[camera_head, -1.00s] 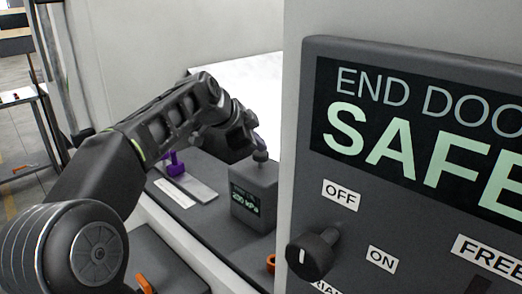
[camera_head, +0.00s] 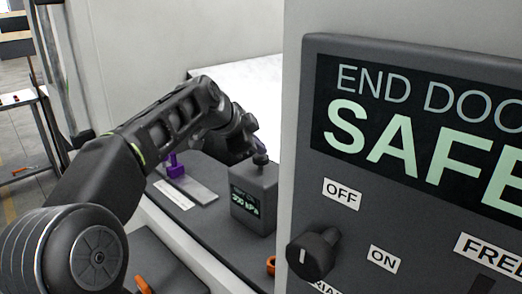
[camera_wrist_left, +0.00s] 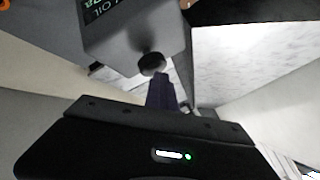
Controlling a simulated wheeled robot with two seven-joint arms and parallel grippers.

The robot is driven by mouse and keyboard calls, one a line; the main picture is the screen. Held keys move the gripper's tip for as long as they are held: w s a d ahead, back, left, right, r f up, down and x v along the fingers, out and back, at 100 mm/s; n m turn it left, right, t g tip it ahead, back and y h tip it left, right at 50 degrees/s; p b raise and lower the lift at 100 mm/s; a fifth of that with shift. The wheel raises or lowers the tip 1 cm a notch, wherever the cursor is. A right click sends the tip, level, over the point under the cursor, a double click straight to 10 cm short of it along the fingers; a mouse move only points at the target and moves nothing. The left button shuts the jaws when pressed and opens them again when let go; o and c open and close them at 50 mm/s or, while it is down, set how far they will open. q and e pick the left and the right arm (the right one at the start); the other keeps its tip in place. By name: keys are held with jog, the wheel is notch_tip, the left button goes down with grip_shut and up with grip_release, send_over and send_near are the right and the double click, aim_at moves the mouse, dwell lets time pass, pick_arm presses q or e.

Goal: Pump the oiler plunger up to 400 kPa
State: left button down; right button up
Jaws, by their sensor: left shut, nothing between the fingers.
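The oiler (camera_head: 254,203) is a dark grey box on the grey shelf, with a small green-lit display that appears to read 300 kPa, though it is blurred. Its black plunger knob (camera_head: 261,159) stands on top. My left gripper (camera_head: 257,146) is shut and empty, close above the knob. In the left wrist view the purple fingertips (camera_wrist_left: 160,88) point at the plunger knob (camera_wrist_left: 152,63), very near it; I cannot tell whether they touch. The oiler's body (camera_wrist_left: 135,30) shows behind it. My right gripper is not in view.
A control panel (camera_head: 420,215) with a SAFE screen and a black knob (camera_head: 314,254) stands close on the right. A purple handle (camera_head: 175,166) on a light plate (camera_head: 190,189) lies left of the oiler. An orange item (camera_head: 271,265) sits near the panel's edge.

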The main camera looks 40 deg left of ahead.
aim_at(258, 157)
pick_arm(q)
jog(key=shift+r+p, duration=0.9)
jog(key=shift+r, duration=0.55)
notch_tip(258, 157, up, 5)
jog(key=p, duration=0.4)
jog(key=shift+a, duration=0.15)
dwell(1.9)
jog(key=r+m+g+y+p, duration=0.1)
jog(key=m+p, duration=0.1)
jog(key=m, duration=0.1)
jog(key=r+m+g+y+p, duration=0.1)
jog(key=m+p, duration=0.1)
jog(key=m, duration=0.2)
jog(key=r+m+g+y+p, duration=0.1)
jog(key=r+m+y+p, duration=0.1)
jog(key=m+p, duration=0.1)
jog(key=shift+w+d+m, duration=0.25)
jog(key=shift+w+m, duration=0.1)
jog(key=shift+m, duration=0.25)
